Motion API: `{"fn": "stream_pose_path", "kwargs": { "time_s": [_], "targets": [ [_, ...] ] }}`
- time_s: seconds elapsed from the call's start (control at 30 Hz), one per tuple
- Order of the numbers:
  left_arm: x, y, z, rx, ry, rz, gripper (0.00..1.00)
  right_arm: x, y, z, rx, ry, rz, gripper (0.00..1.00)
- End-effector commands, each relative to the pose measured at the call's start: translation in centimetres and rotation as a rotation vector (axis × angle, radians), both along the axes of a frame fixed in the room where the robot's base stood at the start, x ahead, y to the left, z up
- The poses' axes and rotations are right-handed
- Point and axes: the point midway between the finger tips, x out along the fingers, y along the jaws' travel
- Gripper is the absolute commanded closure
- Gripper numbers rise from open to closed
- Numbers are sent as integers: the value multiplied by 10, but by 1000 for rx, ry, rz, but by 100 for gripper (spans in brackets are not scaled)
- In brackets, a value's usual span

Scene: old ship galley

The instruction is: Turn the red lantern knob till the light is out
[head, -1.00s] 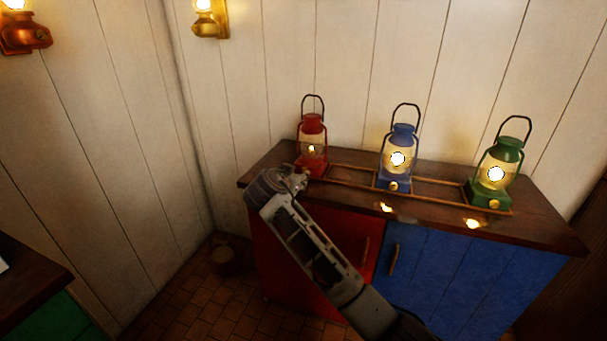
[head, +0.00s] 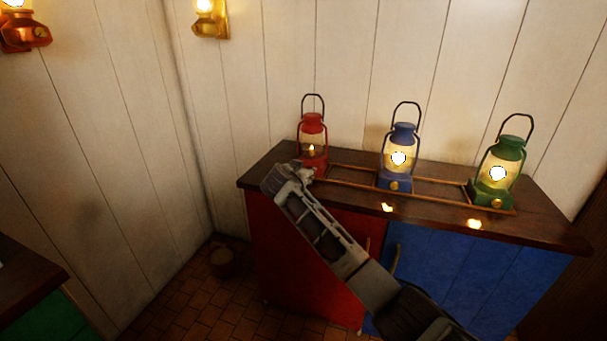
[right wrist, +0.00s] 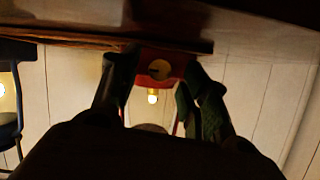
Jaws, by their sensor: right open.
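The red lantern (head: 313,130) stands at the left end of the dark wooden counter, with a small dim flame inside. My right gripper (head: 302,173) is at the front of its base. In the right wrist view, which is upside down, the round brass knob (right wrist: 159,69) on the red base lies between the open fingers of my right gripper (right wrist: 155,85). I cannot tell whether the fingers touch it. In the head view the knob is hidden behind the gripper. My left gripper is not in view.
A blue lantern (head: 401,147) and a green lantern (head: 502,170), both brightly lit, stand to the right within a low wooden rail (head: 440,195). Red and blue cupboard doors are below the counter (head: 540,224). Wall lamps (head: 207,22) glow at upper left.

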Motion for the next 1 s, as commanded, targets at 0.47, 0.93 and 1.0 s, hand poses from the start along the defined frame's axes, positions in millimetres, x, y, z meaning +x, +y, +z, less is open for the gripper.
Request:
{"fn": "stream_pose_path", "kwargs": {
  "time_s": [0.47,0.93,1.0],
  "targets": [
    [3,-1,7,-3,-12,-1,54,12,-3,-5,2,-1,0,54],
    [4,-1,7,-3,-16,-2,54,12,-3,-4,1,-1,1,95],
    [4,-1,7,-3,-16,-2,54,12,-3,-4,1,-1,1,100]
  ]
}}
